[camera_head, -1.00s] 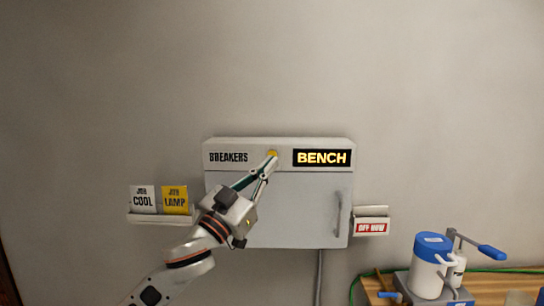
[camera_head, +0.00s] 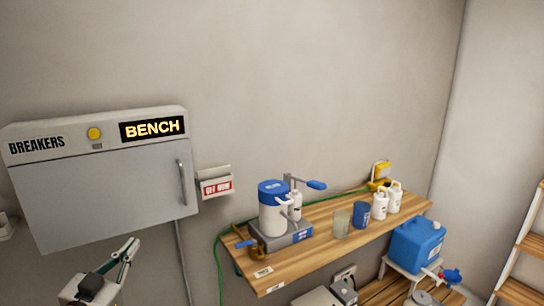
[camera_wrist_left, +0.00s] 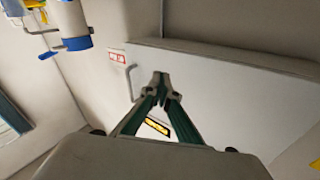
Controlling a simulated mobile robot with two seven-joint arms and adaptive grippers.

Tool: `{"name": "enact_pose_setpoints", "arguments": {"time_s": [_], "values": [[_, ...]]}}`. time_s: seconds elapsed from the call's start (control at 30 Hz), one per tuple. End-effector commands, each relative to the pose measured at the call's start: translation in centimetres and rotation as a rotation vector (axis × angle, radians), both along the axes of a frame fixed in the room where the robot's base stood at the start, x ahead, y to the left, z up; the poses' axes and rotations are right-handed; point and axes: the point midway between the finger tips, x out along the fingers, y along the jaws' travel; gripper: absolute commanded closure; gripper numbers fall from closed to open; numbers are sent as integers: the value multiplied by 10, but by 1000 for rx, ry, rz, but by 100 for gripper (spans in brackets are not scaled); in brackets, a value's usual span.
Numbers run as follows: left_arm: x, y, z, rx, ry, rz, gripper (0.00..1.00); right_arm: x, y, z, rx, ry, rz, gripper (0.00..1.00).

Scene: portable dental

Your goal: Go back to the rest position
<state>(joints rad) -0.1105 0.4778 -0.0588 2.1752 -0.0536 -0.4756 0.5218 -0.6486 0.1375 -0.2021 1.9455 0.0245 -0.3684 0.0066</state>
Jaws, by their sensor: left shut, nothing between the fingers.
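My left gripper (camera_head: 130,247) is at the lower left of the head view, below the breaker box. Its fingers are shut with nothing between them. In the left wrist view the shut fingertips (camera_wrist_left: 160,78) show in front of the grey breaker box (camera_wrist_left: 215,80). In the head view the breaker box (camera_head: 105,190) hangs on the wall with its door closed. Above the door are a round yellow button (camera_head: 95,133) and a lit BENCH sign (camera_head: 152,128). The gripper is apart from the button. My right gripper is not in view.
A small holder with an OFF NOW card (camera_head: 216,186) is right of the box. A wooden shelf (camera_head: 330,240) carries a blue-lidded white container (camera_head: 273,210), cups and bottles. A blue canister (camera_head: 416,245) stands lower right, near a wooden rack (camera_head: 525,250).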

Motion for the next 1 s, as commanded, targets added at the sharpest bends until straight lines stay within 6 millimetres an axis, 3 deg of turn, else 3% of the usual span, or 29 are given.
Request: {"name": "enact_pose_setpoints", "arguments": {"time_s": [0.03,0.2,0.37,0.5,0.6,0.7,0.83,1.0], "values": [[-8,-6,-38,-3,62,-1,100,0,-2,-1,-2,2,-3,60],[-46,-29,-147,11,240,-13,100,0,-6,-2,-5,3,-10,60],[-101,-57,-240,20,404,-34,100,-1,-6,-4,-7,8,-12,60],[-158,-84,-309,27,535,-59,100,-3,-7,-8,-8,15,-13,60],[-195,-101,-344,29,611,-74,100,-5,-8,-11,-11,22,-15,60],[-224,-115,-367,31,664,-88,100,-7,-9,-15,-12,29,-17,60],[-244,-124,-382,33,699,-97,100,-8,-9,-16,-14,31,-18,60],[-248,-126,-384,35,705,-100,100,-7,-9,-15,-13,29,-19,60]]}}
